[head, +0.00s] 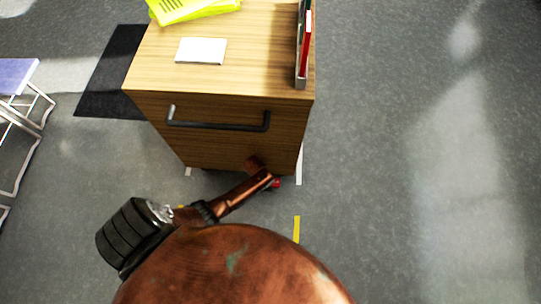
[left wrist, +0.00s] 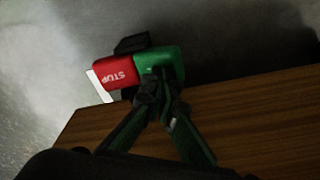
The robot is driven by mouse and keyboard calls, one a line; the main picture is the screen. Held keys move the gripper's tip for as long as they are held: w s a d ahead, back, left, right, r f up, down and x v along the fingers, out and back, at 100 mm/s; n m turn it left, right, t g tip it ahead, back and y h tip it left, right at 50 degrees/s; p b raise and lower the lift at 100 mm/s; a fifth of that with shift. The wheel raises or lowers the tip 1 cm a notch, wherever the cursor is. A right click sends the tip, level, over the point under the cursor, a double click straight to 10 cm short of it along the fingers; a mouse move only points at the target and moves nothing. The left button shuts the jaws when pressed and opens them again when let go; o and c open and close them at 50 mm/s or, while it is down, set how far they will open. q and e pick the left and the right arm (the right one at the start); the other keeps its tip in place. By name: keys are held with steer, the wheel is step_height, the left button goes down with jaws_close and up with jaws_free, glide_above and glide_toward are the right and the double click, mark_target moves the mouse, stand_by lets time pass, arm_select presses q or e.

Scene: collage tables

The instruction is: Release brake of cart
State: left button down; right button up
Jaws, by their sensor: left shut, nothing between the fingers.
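The cart (head: 215,130) is a wooden cabinet with a black bar handle (head: 218,124) on its front. Its brake pedal shows in the left wrist view, with a red part (left wrist: 117,77) marked STOP and a green part (left wrist: 174,58). In the head view a bit of the red part (head: 276,183) shows under the cart's front edge. My left gripper (left wrist: 155,82) is shut and empty, its fingertips at the green part; whether they press on it I cannot tell. My left arm hides much of the pedal in the head view. My right gripper is not in view.
On the cart top lie yellow-green trays (head: 190,10), a white card (head: 201,51) and upright red and green folders (head: 305,45). A black mat (head: 105,85) lies left of the cart. A metal-framed stool (head: 18,78) stands farther left. The floor to the right is clear.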

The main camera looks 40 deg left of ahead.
arm_select(q)
steer(key=shift+f+b, duration=0.4)
steer(key=shift+f, duration=0.3)
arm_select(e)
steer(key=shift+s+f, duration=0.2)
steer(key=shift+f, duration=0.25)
arm_select(q)
steer(key=shift+r+p, duration=0.9)
steer(key=shift+r, duration=0.25)
step_height(320, 180, up, 5)
steer(key=p, duration=0.4)
steer(key=shift+f, duration=0.1)
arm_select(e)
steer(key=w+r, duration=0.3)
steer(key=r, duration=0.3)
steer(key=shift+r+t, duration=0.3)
